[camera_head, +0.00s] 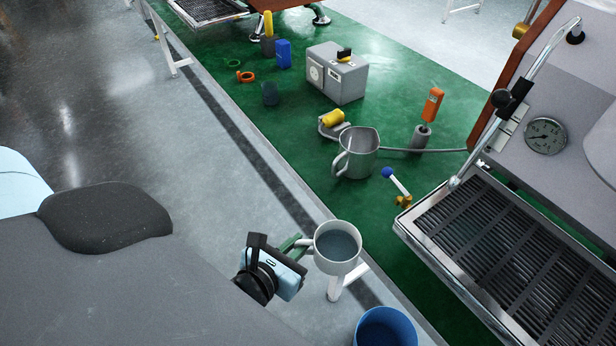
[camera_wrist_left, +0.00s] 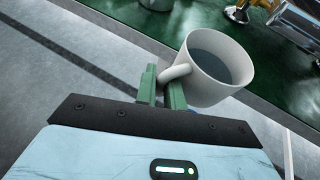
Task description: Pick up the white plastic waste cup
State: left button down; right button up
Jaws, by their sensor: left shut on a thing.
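The white cup (camera_head: 337,246) is near the bottom middle of the head view, roughly upright, with grey-blue contents visible inside. In the left wrist view the white cup (camera_wrist_left: 216,72) is slightly tilted, its handle facing my gripper. My left gripper (camera_head: 294,243) has its green fingers shut on the cup at the handle side. The green fingers of the left gripper (camera_wrist_left: 164,86) sit at the handle in the wrist view; the exact contact is partly hidden. My right gripper is not in view.
A blue container (camera_head: 386,328) is below the cup at the bottom edge. The green surface (camera_head: 300,130) carries a metal pitcher (camera_head: 357,153), a grey box (camera_head: 338,74) and small tools. An espresso machine with a drip tray (camera_head: 500,260) stands at right.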

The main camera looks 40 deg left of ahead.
aim_at(318, 233)
pick_arm(q)
jog(key=shift+s+a, duration=0.2)
jog(key=shift+s, duration=0.3)
jog(key=shift+s+a, duration=0.15)
jog(key=shift+s, duration=0.3)
jog(key=shift+w+d, duration=0.4)
jog(key=shift+w, duration=0.7)
jog(key=shift+w+d, duration=0.4)
jog(key=shift+w, duration=0.7)
jog(key=shift+w+d, duration=0.4)
jog(key=shift+w, duration=0.7)
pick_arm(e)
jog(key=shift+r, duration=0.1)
pick_arm(q)
jog(key=shift+r, duration=0.15)
